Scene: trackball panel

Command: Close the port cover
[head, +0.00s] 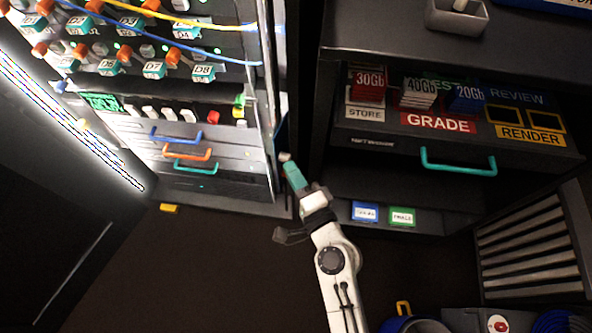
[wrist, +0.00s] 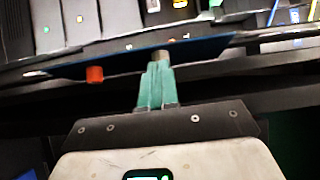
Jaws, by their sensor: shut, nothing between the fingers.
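My gripper (head: 287,160) is in the middle of the head view, at the right edge of the lit rack. Its teal fingers are together and empty. In the wrist view my gripper (wrist: 160,58) points at a thin dark-blue panel (wrist: 120,63), which may be the port cover. The panel is seen nearly edge-on and slightly tilted, with an orange knob (wrist: 95,75) on its near edge to the left. The fingertips overlap the panel's near edge; I cannot tell if they touch it. In the head view the panel is mostly hidden behind the rack's edge.
The rack has labelled teal plugs, cables, and blue, orange and teal handles (head: 195,166). To the right stands a dark cabinet with a GRADE drawer (head: 437,122) and teal handle (head: 458,165). A slatted crate (head: 530,240) and bins are at lower right. The floor (head: 200,270) at left is mostly clear.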

